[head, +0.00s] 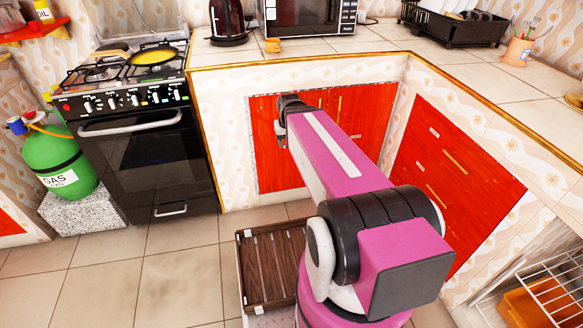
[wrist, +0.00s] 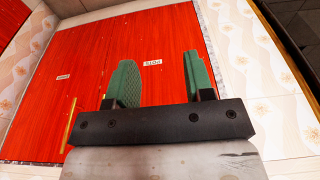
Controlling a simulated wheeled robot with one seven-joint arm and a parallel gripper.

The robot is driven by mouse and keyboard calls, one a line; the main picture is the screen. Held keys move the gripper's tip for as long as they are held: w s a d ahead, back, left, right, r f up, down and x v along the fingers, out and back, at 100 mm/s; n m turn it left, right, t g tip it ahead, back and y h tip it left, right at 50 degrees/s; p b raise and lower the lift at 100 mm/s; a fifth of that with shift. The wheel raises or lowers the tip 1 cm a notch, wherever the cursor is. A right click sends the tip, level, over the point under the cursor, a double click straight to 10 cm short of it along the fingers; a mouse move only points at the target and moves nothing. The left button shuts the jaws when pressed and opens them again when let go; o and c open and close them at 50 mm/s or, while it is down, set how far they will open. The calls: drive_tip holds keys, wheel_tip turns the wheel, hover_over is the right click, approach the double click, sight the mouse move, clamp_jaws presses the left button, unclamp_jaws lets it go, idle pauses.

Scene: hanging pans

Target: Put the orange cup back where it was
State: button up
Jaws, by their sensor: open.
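A small orange object (head: 273,45), perhaps the orange cup, sits on the counter near the kettle and microwave. It is too small to be sure of its shape. A peach-orange holder (head: 518,50) with utensils in it stands on the right counter. My gripper (wrist: 160,78) has green fingers spread apart with nothing between them. It faces the red cabinet doors (wrist: 100,70), below the counter top. In the head view my gripper is small and partly hidden by my arm. No cup shows in the wrist view.
A kettle (head: 228,22) and microwave (head: 308,16) stand at the back of the counter. A stove (head: 125,130) with a yellow pan (head: 153,56) is at left. A black dish rack (head: 455,22) is at back right. The middle of the counter is clear.

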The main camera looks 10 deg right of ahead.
drive_tip(key=s+f+g, duration=0.1)
drive_tip(key=s+f, duration=0.5)
drive_tip(key=s, duration=0.1)
drive_tip(key=shift+s+a+f+g, duration=0.15)
drive_tip(key=shift+s+f+g, duration=0.15)
drive_tip(key=shift+s+g, duration=0.1)
